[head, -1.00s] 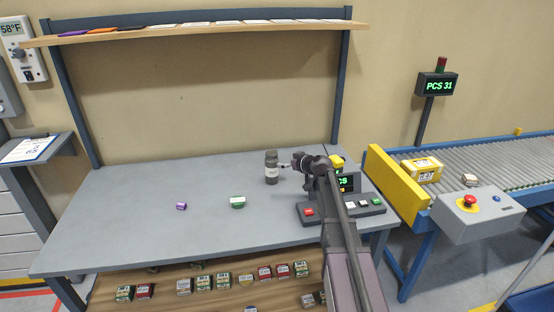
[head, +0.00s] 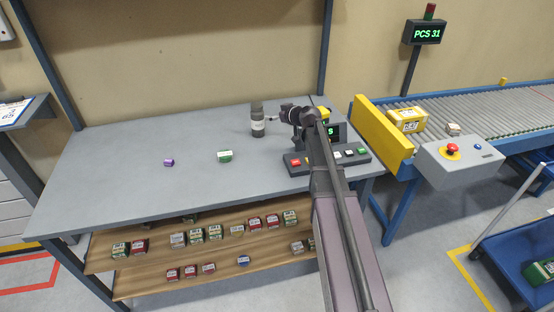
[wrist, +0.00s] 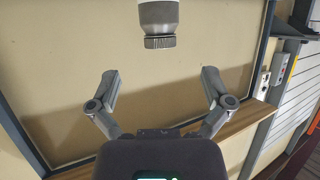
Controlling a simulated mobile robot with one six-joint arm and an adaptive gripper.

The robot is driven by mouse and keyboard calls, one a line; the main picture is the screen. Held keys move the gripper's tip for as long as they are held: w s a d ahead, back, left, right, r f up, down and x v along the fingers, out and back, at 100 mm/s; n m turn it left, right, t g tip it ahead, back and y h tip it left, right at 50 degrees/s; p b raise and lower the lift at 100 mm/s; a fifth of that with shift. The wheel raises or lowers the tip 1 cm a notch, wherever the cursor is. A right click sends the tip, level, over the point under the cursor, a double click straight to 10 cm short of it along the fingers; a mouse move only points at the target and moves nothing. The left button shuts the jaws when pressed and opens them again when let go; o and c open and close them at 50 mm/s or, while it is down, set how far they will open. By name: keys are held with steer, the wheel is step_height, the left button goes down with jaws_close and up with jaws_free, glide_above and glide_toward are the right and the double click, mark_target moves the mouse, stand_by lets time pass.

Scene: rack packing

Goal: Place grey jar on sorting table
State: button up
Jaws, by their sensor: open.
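The grey jar (head: 257,122), with a pale label and a dark lid, stands upright on the grey sorting table (head: 110,185), toward its back right. My gripper (head: 273,119) is just right of the jar in the head view, pointing at it. In the wrist view the gripper (wrist: 160,82) is open, with nothing between its fingers. The jar (wrist: 160,20) shows there at the top edge, lid downward in the picture, partly cut off and apart from the fingertips.
A button panel (head: 325,158) with a small screen sits near my arm at the table's right. Several small boxes fill the shelves below. A roller conveyor (head: 470,110) stands at right.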

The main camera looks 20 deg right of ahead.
steer(key=s+a+f+g, duration=0.2)
steer(key=s, duration=0.4)
steer(key=s+a+f+g+h, duration=0.1)
steer(key=s+a+f+g, duration=0.1)
steer(key=s, duration=0.4)
steer(key=s+a+f+m+g, duration=0.1)
steer(key=s+a+f+g, duration=0.2)
steer(key=s, duration=0.3)
steer(key=shift+a+f, duration=0.55)
steer(key=shift+a, duration=0.2)
steer(key=s+f+m+g+h, duration=0.1)
steer(key=s+m+g+h, duration=0.1)
steer(key=s, duration=0.6)
steer(key=s+d+f+m+g+h, duration=0.1)
steer(key=s+f+m+g+h, duration=0.1)
steer(key=s, duration=0.7)
steer(key=shift+s+d+f+g+h, duration=0.2)
steer(key=shift+s+d+g+h, duration=0.05)
steer(key=shift+g+h, duration=0.35)
